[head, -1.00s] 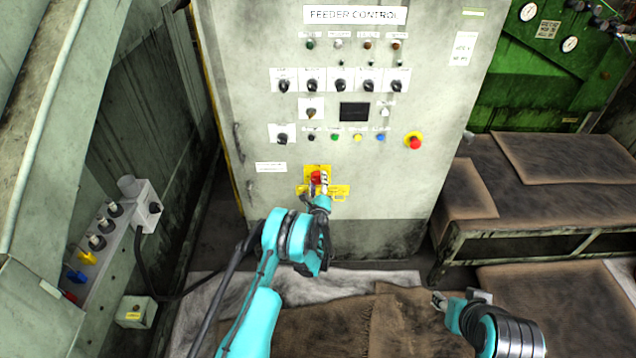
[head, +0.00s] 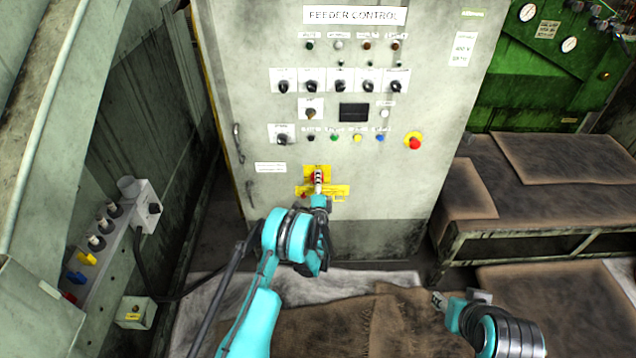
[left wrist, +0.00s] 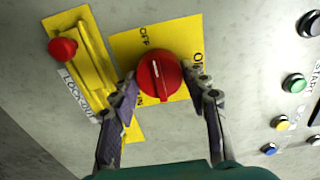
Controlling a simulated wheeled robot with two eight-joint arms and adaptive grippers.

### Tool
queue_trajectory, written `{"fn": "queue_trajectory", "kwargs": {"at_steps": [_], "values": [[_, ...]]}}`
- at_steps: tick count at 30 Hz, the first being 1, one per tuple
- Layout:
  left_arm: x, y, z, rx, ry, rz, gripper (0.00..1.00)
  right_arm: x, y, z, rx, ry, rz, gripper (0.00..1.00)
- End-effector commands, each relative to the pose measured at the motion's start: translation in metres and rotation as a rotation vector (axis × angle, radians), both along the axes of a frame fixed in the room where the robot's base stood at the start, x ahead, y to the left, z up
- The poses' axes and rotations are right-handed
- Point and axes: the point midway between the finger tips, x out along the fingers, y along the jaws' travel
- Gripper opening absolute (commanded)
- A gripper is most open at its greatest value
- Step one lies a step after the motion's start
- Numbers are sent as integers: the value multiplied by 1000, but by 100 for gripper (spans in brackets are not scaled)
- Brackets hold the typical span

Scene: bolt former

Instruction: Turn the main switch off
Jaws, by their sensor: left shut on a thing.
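The main switch is a round red knob on a yellow plate, low on the feeder control cabinet. In the left wrist view the knob (left wrist: 158,72) sits between my two fingers, with OFF lettering at its upper left and ON lettering at its right. A pale line runs across its face; I cannot tell which setting it marks. My left gripper (head: 318,182) is shut on the knob and hides most of it in the head view. My right gripper (head: 440,300) is low at the right, away from the cabinet; its jaws are too small to read.
A yellow lockout strip (left wrist: 83,60) with a small red knob is beside the switch. Other knobs and buttons, including a red emergency button (head: 414,142), are higher on the cabinet (head: 400,190). A worktable (head: 545,175) stands to the right.

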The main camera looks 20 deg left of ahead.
Motion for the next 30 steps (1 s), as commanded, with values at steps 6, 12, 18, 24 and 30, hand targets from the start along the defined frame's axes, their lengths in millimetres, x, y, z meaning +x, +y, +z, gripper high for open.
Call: {"fn": "queue_trajectory", "kwargs": {"at_steps": [6,12,18,24,30], "values": [[1,1,1,-17,-5,2,17,0,0,0,0,0,0,40],[1,1,1,-17,-5,1,17,0,0,0,0,0,0,40],[1,1,1,-16,-5,1,66,0,0,0,0,0,0,40],[0,0,0,-16,-5,1,66,0,0,0,0,0,0,40],[0,0,10,-16,-5,0,66,0,0,0,0,0,0,40]]}}
